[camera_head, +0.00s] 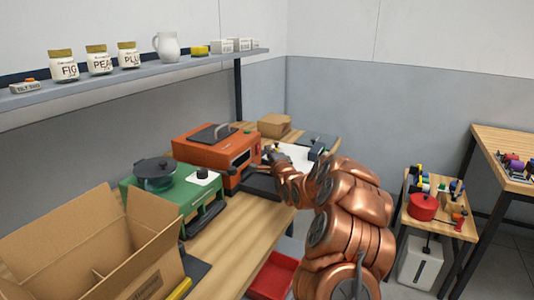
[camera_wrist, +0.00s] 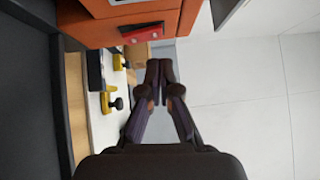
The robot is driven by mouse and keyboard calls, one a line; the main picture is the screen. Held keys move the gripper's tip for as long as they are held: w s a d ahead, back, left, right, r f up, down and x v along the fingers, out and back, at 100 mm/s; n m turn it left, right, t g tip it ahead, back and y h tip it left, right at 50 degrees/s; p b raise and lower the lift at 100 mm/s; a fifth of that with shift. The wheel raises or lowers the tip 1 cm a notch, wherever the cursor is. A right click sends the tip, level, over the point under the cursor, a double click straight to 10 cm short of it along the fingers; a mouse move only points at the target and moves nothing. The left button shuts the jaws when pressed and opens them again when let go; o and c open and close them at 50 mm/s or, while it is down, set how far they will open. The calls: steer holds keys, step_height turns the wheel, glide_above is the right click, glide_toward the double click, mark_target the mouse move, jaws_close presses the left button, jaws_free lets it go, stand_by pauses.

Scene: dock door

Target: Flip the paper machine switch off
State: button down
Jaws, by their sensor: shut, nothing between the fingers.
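An orange machine (camera_head: 212,148) with a dark lid and handle stands on the bench in the head view. In the wrist view its orange body (camera_wrist: 105,25) fills the top, with a red part (camera_wrist: 143,32) on its face that may be a switch. I cannot read a label or tell its setting. My gripper (camera_wrist: 159,68) is shut and empty, its fingertips below and a little right of the red part, apart from it in the picture. In the head view my gripper (camera_head: 268,158) is beside the machine's right front and partly hidden by my arm.
A green machine (camera_head: 185,205) with a dark pot and white knob panel stands nearer. An open cardboard box (camera_head: 100,250) is in front. A white surface (camera_wrist: 100,110) with yellow and black pieces lies beyond. A shelf (camera_head: 130,88) with jars hangs above.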

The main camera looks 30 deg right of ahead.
steer(key=d+r+b+v, duration=0.1)
steer(key=b+v, duration=0.1)
steer(key=v, duration=0.9)
steer(key=shift+r, duration=0.4)
steer(key=shift+s, duration=0.15)
